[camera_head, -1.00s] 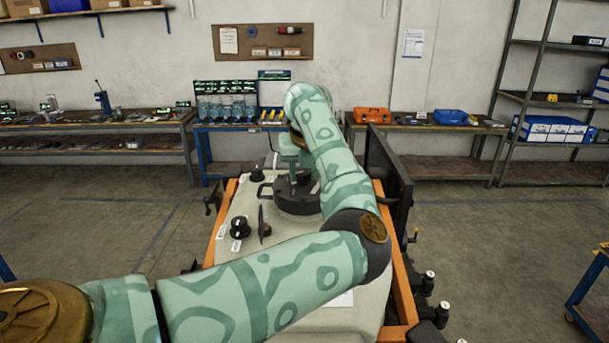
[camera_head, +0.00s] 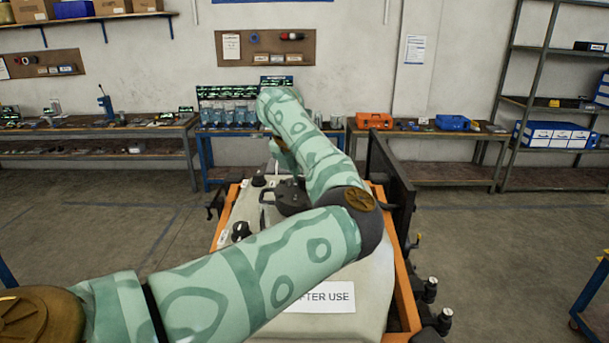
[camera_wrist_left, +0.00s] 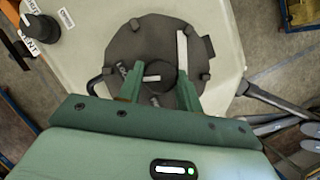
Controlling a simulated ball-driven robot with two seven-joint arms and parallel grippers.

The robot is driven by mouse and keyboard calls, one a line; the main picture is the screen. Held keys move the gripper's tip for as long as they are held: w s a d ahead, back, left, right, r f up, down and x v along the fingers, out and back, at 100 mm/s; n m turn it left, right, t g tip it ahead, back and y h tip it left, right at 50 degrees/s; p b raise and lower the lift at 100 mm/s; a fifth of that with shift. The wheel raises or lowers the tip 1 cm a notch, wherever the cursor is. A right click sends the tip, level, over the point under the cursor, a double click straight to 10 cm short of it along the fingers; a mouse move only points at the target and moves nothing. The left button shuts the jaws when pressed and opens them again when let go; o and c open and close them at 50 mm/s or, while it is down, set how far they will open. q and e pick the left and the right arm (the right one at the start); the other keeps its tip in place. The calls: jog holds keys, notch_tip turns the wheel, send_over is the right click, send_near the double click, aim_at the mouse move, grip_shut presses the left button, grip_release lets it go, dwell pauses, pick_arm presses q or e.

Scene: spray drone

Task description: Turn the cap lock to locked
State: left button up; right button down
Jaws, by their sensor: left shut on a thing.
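The dark round cap (camera_head: 293,203) sits on top of the pale tank (camera_head: 365,283). In the head view my arm hides most of the gripper. My right gripper is not in view.
An orange frame (camera_head: 403,300) surrounds the tank. A dark upright panel (camera_head: 392,190) stands at its right. Workbenches stand at the back wall.

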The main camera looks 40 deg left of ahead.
pick_arm(q)
jog(key=shift+m, duration=0.4)
jog(key=o, duration=1)
jog(key=b+v, duration=0.3)
jog(key=v, duration=1.3)
jog(key=shift+a+r, duration=0.2)
jog(key=shift+a, duration=0.05)
jog(key=shift+d+f, duration=0.1)
